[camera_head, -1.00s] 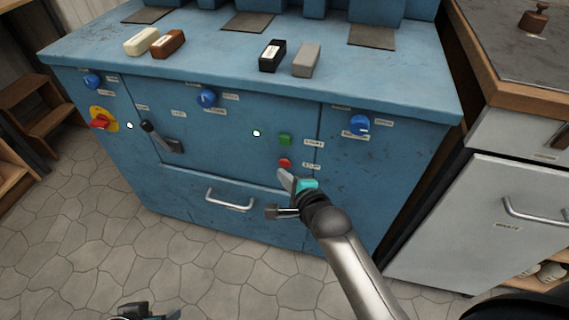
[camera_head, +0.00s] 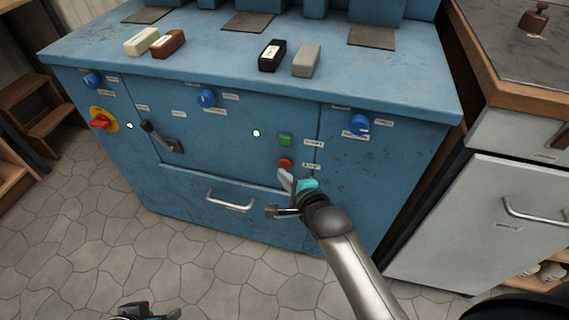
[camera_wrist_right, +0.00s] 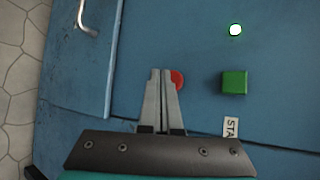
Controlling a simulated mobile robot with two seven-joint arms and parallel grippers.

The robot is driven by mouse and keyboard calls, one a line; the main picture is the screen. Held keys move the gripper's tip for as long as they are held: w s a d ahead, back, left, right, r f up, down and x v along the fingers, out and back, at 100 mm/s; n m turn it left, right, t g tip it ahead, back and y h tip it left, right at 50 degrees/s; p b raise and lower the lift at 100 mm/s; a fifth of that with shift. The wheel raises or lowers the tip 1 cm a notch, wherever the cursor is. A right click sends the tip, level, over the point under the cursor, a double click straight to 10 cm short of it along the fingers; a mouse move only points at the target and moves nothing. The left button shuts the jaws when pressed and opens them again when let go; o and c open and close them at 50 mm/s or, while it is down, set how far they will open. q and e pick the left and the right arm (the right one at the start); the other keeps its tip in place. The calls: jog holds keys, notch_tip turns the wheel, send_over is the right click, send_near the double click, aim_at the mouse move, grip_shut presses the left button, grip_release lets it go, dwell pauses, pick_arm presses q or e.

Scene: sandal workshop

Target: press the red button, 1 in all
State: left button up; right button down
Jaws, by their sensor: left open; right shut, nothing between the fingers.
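The red button (camera_head: 285,163) is on the front of the blue cabinet (camera_head: 230,140), just below the green button (camera_head: 285,139). In the right wrist view the red button (camera_wrist_right: 177,79) shows partly behind the fingertips, left of the green button (camera_wrist_right: 234,82). My right gripper (camera_head: 284,175) is shut and empty, its tips just below the red button in the head view. It also shows in the right wrist view (camera_wrist_right: 160,75). I cannot tell whether the tips touch the button. My left gripper (camera_head: 150,312) is open at the bottom edge, low over the floor and far from the cabinet.
A drawer handle (camera_head: 230,200) sticks out left of my right gripper. A lever (camera_head: 160,137), a red-and-yellow switch (camera_head: 101,120) and blue knobs (camera_head: 206,97) are on the cabinet front. Several blocks (camera_head: 306,60) lie on top. A grey cabinet (camera_head: 480,220) stands at right.

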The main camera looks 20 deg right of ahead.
jog(key=shift+w+d, duration=0.1)
jog(key=shift+w+d+p, duration=0.2)
jog(key=shift+w+p, duration=0.05)
jog(key=shift+p, duration=0.05)
jog(key=shift+w+d, duration=0.25)
jog(key=shift+w, duration=0.1)
dwell(0.8)
dwell(0.4)
jog(key=shift+s+a+p, duration=0.5)
jog(key=shift+s+p, duration=0.25)
jog(key=shift+p, duration=0.05)
